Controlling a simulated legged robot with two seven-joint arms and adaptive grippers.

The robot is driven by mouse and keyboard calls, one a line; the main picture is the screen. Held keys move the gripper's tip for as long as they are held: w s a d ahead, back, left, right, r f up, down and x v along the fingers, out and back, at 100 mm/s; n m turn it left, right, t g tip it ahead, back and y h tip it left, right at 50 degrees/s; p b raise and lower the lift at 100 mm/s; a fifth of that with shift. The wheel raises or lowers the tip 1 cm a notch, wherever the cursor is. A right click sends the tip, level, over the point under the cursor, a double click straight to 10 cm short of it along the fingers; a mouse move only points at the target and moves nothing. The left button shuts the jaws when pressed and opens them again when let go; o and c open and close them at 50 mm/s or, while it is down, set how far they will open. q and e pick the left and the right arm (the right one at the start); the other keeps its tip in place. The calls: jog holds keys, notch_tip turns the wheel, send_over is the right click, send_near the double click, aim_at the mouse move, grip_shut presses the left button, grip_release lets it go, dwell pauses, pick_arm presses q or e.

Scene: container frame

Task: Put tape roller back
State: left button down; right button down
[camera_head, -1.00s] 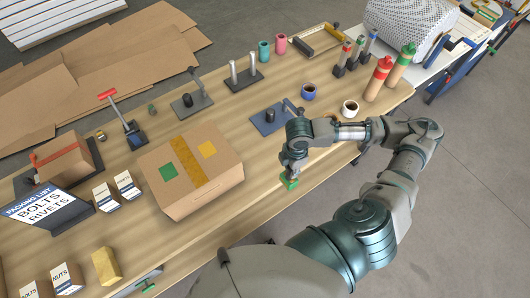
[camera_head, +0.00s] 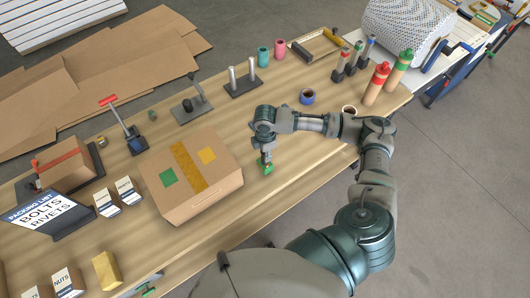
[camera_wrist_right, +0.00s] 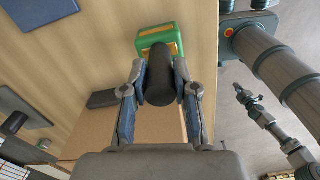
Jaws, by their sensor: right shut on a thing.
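The tape roller (camera_wrist_right: 160,42) has a green and yellow head and a thick black handle. In the right wrist view the fingers of my right gripper (camera_wrist_right: 159,82) are shut around its handle, with the head beyond the fingertips. In the head view my right gripper (camera_head: 265,154) holds the roller (camera_head: 267,168) just to the right of the cardboard box (camera_head: 195,210). The green head is low over the table, but I cannot tell if it touches. My left gripper is not in view.
The closed box has a brown tape strip on top. A grey stand (camera_head: 192,110), a two-post stand (camera_head: 243,85), cups and bottles (camera_head: 376,84) stand along the table. White cartons (camera_head: 107,201) are left of the box. Bare table (camera_head: 310,135) lies right of the gripper.

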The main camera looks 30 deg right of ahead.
jog(key=shift+w+d+f, duration=0.1)
jog(key=shift+d+f, duration=0.15)
jog(key=shift+d, duration=0.2)
jog(key=c, duration=1.1)
grip_release()
jog(key=shift+d, duration=0.15)
jog(key=shift+o, duration=1.1)
jog(key=shift+a+r, duration=0.1)
jog(key=shift+a, duration=0.4)
jog(key=shift+a+r, duration=0.15)
jog(key=shift+r, duration=0.05)
notch_tip(320, 180, up, 4)
jog(key=shift+r, duration=0.2)
jog(key=r, duration=0.4)
jog(key=d+r, duration=0.1)
jog(key=r, duration=0.1)
jog(key=shift+r, duration=0.35)
jog(key=shift+a+r, duration=0.25)
jog(key=shift+a, duration=0.15)
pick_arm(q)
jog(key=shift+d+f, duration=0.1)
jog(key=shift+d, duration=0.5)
